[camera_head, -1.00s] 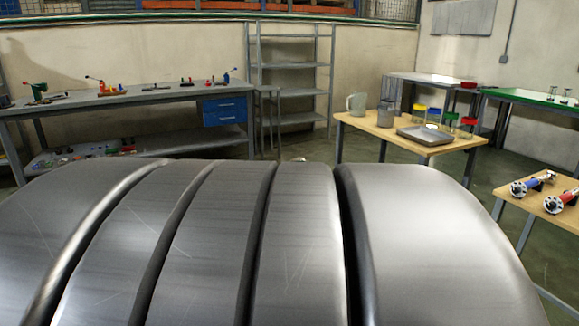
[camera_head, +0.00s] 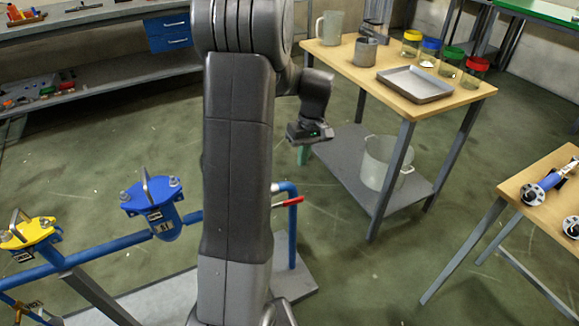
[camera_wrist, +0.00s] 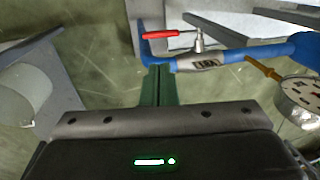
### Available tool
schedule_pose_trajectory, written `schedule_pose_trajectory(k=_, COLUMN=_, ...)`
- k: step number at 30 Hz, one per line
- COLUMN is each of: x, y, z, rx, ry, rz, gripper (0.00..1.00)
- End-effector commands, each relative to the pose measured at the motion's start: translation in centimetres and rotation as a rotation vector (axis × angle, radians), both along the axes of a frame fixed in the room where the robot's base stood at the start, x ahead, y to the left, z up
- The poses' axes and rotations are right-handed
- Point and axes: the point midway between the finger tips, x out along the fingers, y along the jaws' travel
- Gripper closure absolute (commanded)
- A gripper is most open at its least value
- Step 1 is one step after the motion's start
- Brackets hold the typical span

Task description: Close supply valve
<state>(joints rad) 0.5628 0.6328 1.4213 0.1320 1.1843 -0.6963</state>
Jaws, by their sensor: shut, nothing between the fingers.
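The valve with a red lever (camera_head: 288,202) is on the blue pipe, right of my arm in the head view. In the wrist view its red lever (camera_wrist: 172,34) lies roughly along the pipe, above a silver body (camera_wrist: 198,62) with a label. My gripper (camera_head: 303,155) hangs above and beyond the valve in the head view. In the wrist view my gripper (camera_wrist: 160,72) has its green fingers together and empty, with the tips just below the valve's left end in the picture. Whether they touch the pipe cannot be told.
A blue canister (camera_head: 154,205) and a yellow one (camera_head: 30,234) stand on the pipework at left. A wooden table (camera_head: 352,62) with jars and a tray (camera_head: 414,84) stands behind. A pot (camera_head: 385,162) sits on its shelf.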

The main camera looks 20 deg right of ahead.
Motion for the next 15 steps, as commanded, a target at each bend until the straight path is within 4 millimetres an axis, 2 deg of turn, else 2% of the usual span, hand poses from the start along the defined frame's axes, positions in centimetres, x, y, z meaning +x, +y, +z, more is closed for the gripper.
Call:
schedule_pose_trajectory(k=5, x=0.1, y=-0.1, z=-1.3, rx=0.003, ry=0.0, rz=0.001, gripper=1.0)
schedule_pose_trajectory(k=15, x=-0.1, y=1.0, z=-8.2, rx=0.004, ry=0.002, rz=0.001, gripper=1.0)
